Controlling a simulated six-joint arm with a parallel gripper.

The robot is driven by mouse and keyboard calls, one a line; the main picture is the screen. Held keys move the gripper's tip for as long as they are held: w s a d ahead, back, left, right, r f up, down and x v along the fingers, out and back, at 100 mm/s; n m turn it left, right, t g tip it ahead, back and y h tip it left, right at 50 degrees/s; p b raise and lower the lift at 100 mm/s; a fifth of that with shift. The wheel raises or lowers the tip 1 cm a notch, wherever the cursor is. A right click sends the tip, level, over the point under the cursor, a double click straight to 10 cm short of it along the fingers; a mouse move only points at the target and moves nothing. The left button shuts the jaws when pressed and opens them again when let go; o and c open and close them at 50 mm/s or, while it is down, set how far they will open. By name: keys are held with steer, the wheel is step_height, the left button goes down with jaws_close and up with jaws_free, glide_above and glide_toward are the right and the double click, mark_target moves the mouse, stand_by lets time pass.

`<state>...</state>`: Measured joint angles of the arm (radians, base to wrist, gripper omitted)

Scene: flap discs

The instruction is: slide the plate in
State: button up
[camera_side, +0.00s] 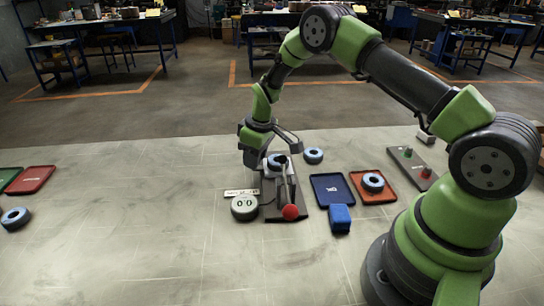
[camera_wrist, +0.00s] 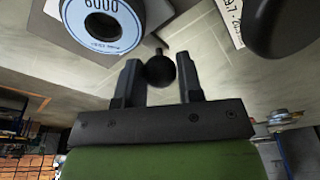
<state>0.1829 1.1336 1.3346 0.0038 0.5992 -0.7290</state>
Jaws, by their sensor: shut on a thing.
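My gripper (camera_wrist: 158,62) is shut on a small black ball knob (camera_wrist: 160,72), which sits between its two fingers in the wrist view. A thin stem runs from the knob toward a grey plate (camera_wrist: 152,12). A blue-faced flap disc (camera_wrist: 103,24) marked 6000 lies on or over that plate. In the side view my gripper (camera_side: 253,162) is low at the left rear of a dark fixture (camera_side: 272,211). The disc (camera_side: 277,162) shows there behind a lever with a red ball (camera_side: 290,212). The knob is hidden in the side view.
A round readout (camera_side: 244,207) showing 0.0 and a white label (camera_side: 241,193) stand left of the fixture. To the right are a blue tray (camera_side: 332,188), a blue block (camera_side: 340,218), an orange tray (camera_side: 388,192) with a disc, and a button box (camera_side: 411,168).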

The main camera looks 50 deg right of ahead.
steer(key=shift+s+a, duration=1.65)
steer(key=shift+a, duration=0.1)
steer(key=o, duration=0.7)
steer(key=shift+r, duration=4)
